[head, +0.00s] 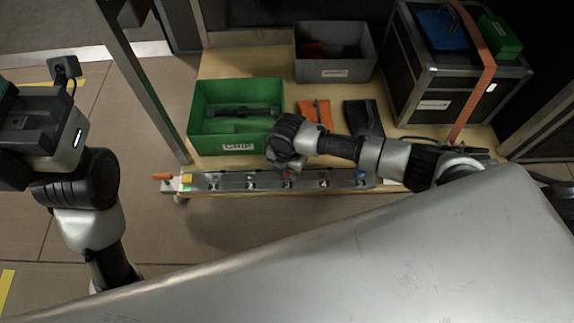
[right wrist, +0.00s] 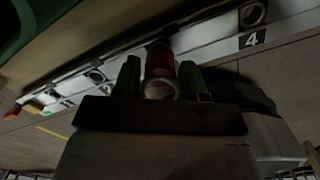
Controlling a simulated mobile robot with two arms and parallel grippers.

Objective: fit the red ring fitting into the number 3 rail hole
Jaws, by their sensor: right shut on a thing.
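The red ring fitting (right wrist: 160,68) is between the fingers of my right gripper (right wrist: 160,82), which is shut on it. In the right wrist view its far end meets or overlaps the pale rail (right wrist: 205,38); I cannot tell how deep it sits. In the head view my right gripper (head: 286,164) is over the rail (head: 232,182) at the number 3 label (head: 288,184). Hole 3 is hidden by the fitting and gripper. The hole by number 4 (right wrist: 253,14) is open and empty. My left gripper (head: 38,125) is at the left edge, its fingers unclear.
A green bin (head: 205,139) stands behind the rail on the wooden bench. A grey bin (head: 334,72), orange pouch (head: 316,110), dark pouch (head: 363,115) and strapped black case (head: 438,104) are farther back. A blue piece (head: 361,174) is near the rail's right end.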

